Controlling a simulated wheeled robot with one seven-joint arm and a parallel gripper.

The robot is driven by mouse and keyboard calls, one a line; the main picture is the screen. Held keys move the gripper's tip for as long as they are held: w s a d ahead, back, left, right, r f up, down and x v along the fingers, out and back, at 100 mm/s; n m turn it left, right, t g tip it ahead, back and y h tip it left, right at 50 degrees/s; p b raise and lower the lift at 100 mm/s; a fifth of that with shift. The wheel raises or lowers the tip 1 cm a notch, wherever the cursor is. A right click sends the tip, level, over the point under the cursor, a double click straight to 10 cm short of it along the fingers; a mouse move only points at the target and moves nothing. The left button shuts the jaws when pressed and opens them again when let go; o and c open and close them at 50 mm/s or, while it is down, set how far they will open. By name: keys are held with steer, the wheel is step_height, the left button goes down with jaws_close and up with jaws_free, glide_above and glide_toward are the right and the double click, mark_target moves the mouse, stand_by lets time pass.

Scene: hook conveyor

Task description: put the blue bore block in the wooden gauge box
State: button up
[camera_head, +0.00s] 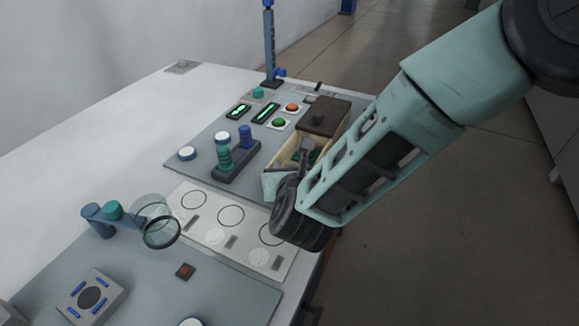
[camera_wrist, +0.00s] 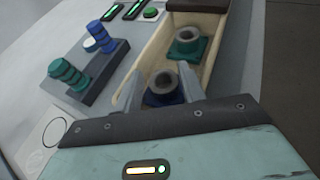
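The blue bore block (camera_wrist: 158,98), with a grey ring on top, is inside the near part of the wooden gauge box (camera_wrist: 149,61). My gripper (camera_wrist: 160,75) is over that near part, with one finger on each side of the block. The fingers look spread, with a slight gap on the left side. The block's lower part is hidden behind my wrist. In the head view the box (camera_head: 268,186) is partly covered by my gripper (camera_head: 291,163), and the blue block is not clearly visible there.
A teal bore block (camera_wrist: 187,48) sits farther back in the box. A brown lid or block (camera_head: 319,116) covers the box's far end. A dark rack (camera_head: 237,166) with teal and blue ringed pegs stands left. A magnifier (camera_head: 158,222) stands nearer; the table's right edge is close.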

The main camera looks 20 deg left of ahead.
steer(key=shift+w+d+r+p, duration=0.1)
steer(key=shift+w+d+p, duration=0.05)
steer(key=shift+d+p, duration=0.25)
steer(key=b+v, duration=0.1)
steer(key=v, duration=1.1)
steer(key=shift+a+r, duration=0.25)
steer(key=shift+r, duration=0.2)
steer(key=s+d+r+m+g+h, duration=0.1)
steer(key=s+d+m+g, duration=0.3)
steer(key=d+m, duration=0.5)
steer(key=s+d+r+m+g+h, duration=0.1)
steer(key=s+d+m+g+h, duration=0.1)
steer(key=d+m, duration=0.6)
steer(key=s+d+r+m+g+h, duration=0.2)
steer(key=s+d+m+g, duration=0.3)
steer(key=d+m, duration=0.4)
steer(key=m+g, duration=0.1)
steer(key=m, duration=0.6)
steer(key=shift+s+d, duration=0.35)
steer(key=shift+r, duration=0.1)
